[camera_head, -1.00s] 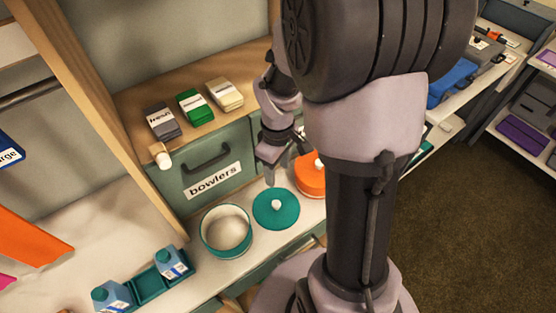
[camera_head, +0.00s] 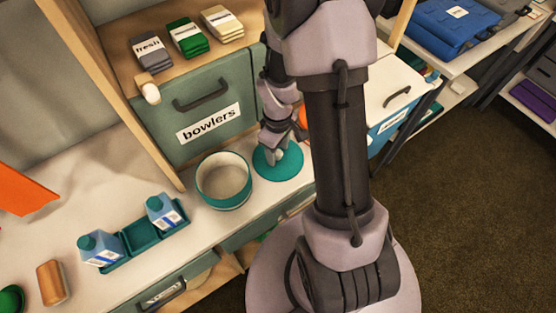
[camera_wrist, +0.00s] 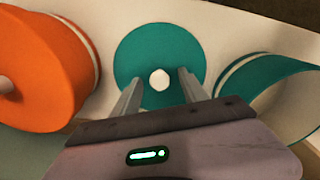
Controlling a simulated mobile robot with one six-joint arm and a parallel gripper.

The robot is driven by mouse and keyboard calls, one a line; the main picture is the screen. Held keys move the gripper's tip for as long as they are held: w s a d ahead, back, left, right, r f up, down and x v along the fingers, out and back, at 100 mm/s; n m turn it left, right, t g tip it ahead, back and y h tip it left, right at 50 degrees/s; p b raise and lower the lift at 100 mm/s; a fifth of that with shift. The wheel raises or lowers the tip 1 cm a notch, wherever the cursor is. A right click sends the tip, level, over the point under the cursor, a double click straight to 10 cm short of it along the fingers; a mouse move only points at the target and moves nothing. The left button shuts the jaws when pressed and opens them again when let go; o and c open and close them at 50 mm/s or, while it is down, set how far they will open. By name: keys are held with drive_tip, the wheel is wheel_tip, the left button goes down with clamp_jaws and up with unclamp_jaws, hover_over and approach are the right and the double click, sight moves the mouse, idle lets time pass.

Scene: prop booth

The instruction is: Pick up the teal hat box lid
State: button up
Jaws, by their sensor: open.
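The teal hat box lid (camera_head: 268,163) lies flat on the white counter, a round disc with a pale knob in its middle. It also shows in the wrist view (camera_wrist: 135,55), where its white knob (camera_wrist: 159,79) sits between and slightly beyond my fingertips. My gripper (camera_head: 281,148) is open and empty, pointing down over the lid. In the wrist view its two fingers (camera_wrist: 158,84) straddle the line to the knob. I cannot tell whether the fingers touch the lid. Part of the lid is hidden by my gripper in the head view.
An open teal box with a white inside (camera_head: 224,180) stands just left of the lid. An orange lidded box (camera_wrist: 45,65) stands on the lid's other side. The bowlers drawer (camera_head: 205,105) rises behind. A teal tray (camera_head: 142,236) with blue bottles sits farther left.

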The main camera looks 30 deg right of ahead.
drive_tip(key=shift+r, duration=0.1)
drive_tip(key=shift+c, duration=0.4)
clamp_jaws()
